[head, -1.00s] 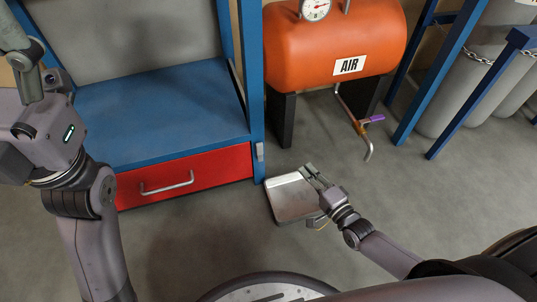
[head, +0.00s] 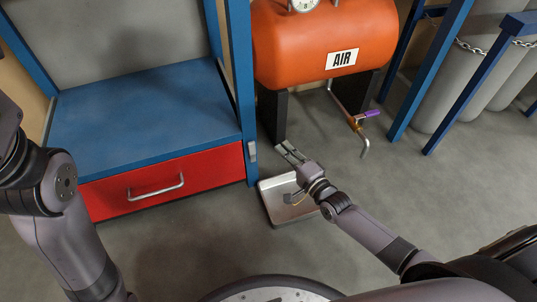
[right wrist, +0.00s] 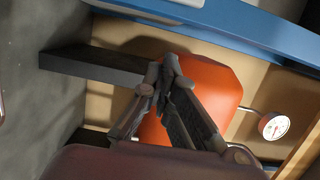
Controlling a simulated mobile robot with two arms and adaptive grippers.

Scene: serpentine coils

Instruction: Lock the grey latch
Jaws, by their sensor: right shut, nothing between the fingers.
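The grey latch (head: 252,151) is a small upright piece low on the blue post, beside the right end of the red drawer (head: 165,180). I cannot tell its exact position setting from here. My right gripper (head: 283,149) is just to the right of the latch in the head view, with a gap between them. It is shut and empty. In the right wrist view its fingertips (right wrist: 166,66) meet in front of the orange tank (right wrist: 215,90). The latch is not clearly seen in that view. My left gripper is out of view; only its arm shows at the left edge.
The blue post (head: 241,80) rises beside the blue bench (head: 140,115). The orange air tank (head: 320,45) stands behind my right gripper, on dark legs (head: 272,115). A metal tray (head: 275,205) lies on the floor under my right arm.

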